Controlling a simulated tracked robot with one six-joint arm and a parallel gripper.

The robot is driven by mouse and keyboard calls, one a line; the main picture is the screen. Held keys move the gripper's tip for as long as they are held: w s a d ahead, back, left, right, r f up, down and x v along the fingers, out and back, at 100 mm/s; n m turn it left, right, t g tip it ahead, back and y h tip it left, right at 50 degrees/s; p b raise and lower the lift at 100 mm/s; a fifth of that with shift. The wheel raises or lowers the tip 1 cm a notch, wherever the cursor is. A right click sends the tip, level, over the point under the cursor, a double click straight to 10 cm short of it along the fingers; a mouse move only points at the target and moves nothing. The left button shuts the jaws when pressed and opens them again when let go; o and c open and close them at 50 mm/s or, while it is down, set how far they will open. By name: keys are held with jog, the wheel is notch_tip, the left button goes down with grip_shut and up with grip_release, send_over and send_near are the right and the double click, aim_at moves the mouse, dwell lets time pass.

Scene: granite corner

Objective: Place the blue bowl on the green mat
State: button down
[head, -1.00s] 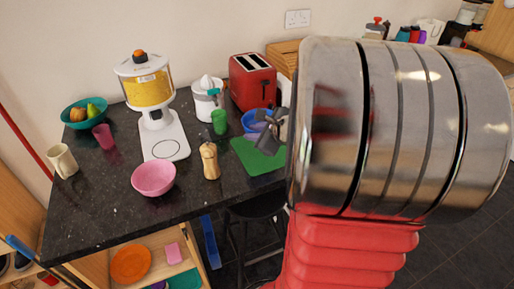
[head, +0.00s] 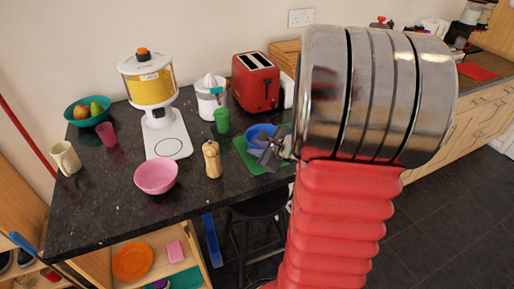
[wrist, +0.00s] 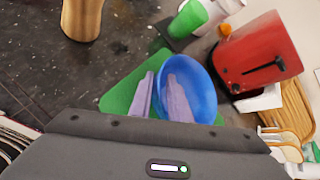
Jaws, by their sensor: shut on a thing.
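The blue bowl (head: 257,131) is over the green mat (head: 243,152) on the dark counter, and partly hidden by my gripper (head: 273,150) in the head view. In the wrist view, my gripper (wrist: 160,98) is shut on the rim of the blue bowl (wrist: 203,88), with one finger inside the bowl and one outside. The green mat (wrist: 122,93) shows to the left of the bowl and below it there. I cannot tell whether the bowl touches the mat or is slightly above it.
A red toaster (head: 255,82), a green cup (head: 222,120) and a white juicer (head: 210,97) stand behind. A wooden pepper mill (head: 212,159) and a pink bowl (head: 156,176) stand to the left. The counter's front edge is close to the mat.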

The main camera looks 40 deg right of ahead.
jog(key=c, duration=1.6)
grip_release()
jog(key=shift+c, duration=0.2)
jog(key=d+v, duration=0.1)
jog(key=v, duration=1.1)
jog(key=shift+a, duration=0.5)
